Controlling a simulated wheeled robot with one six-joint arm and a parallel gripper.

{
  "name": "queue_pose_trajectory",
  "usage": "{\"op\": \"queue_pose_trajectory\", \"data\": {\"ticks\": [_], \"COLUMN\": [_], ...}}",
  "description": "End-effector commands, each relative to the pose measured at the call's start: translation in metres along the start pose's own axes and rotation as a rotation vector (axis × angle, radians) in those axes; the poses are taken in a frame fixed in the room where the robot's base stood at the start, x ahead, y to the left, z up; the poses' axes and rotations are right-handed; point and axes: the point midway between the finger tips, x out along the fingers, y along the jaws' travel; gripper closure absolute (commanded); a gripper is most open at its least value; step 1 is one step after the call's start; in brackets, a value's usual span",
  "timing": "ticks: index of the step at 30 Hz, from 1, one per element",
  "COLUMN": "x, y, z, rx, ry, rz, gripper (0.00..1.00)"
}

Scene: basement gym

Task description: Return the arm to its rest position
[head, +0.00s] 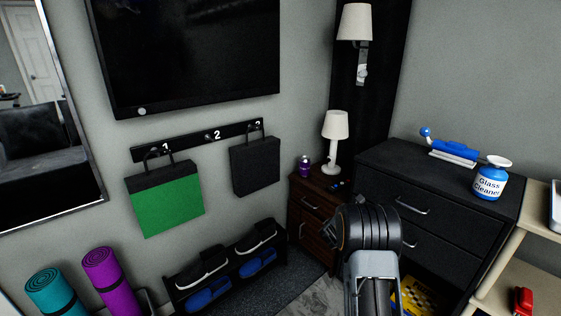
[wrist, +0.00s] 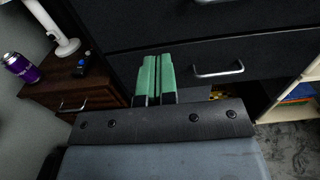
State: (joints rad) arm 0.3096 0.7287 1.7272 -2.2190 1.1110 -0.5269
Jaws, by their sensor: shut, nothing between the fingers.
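My gripper (wrist: 154,82) shows in the wrist view with its two green fingers side by side, shut and empty. Its fingertips point toward the dark front of the black dresser (wrist: 215,38). In the head view my arm rises from the bottom, right of centre, in front of the dresser (head: 385,178). The gripper itself cannot be made out in the head view.
A brown nightstand (head: 308,206) holds a white lamp (head: 335,135) and a purple can (head: 304,168). A beige shelf (head: 540,215) stands at right. A shoe rack (head: 226,275) is at left.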

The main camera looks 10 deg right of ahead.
Motion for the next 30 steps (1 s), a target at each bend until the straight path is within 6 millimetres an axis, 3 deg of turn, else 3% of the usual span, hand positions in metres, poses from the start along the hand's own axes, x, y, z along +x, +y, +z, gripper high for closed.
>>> {"op": "queue_pose_trajectory", "data": {"ticks": [5,9,11,15,18,24,30], "x": [-0.003,-0.027,-0.047,-0.109,-0.162,-0.277,-0.361], "y": [-0.014,-0.060,-0.079,-0.111,-0.123,-0.126,-0.122], "z": [-0.016,-0.051,-0.046,-0.017,0.014,0.096,0.175], "rx": [0.115,0.302,0.420,0.726,0.950,1.390,1.667], "ry": [0.069,0.227,0.288,0.413,0.495,0.688,0.910], "rz": [-0.071,-0.297,-0.418,-0.701,-0.892,-1.242,-1.435], "gripper": [1.00,1.00,1.00,1.00,1.00,1.00,1.00]}}
